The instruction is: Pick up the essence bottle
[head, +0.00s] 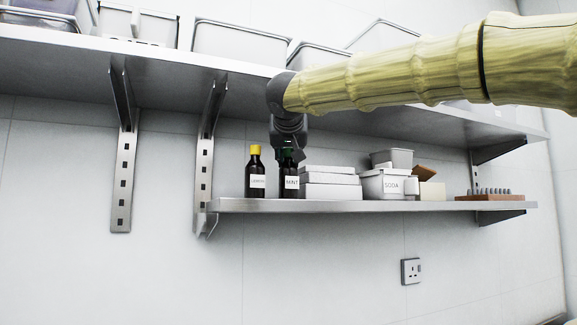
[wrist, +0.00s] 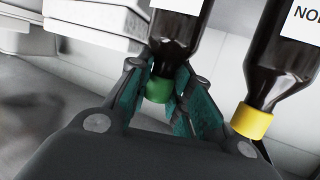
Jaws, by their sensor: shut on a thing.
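Two dark essence bottles stand upright side by side on the lower metal shelf (head: 420,206). The bottle with the green cap is labelled MINT (head: 291,184); in the wrist view its green cap (wrist: 159,89) sits between my fingers. The bottle with the yellow cap (head: 255,176) stands just to its left, with a partly readable label; it shows at the right in the wrist view (wrist: 285,62). My gripper (head: 287,155) comes from above and is shut on the mint bottle at its cap. The yellow cap is close beside one finger in the wrist view.
White boxes (head: 330,184) are stacked just right of the mint bottle. A SODA tub (head: 384,185) and a wooden rack (head: 490,197) stand farther right. The upper shelf (head: 60,58), holding metal bins, hangs close above my gripper. Shelf room left of the yellow-capped bottle is small.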

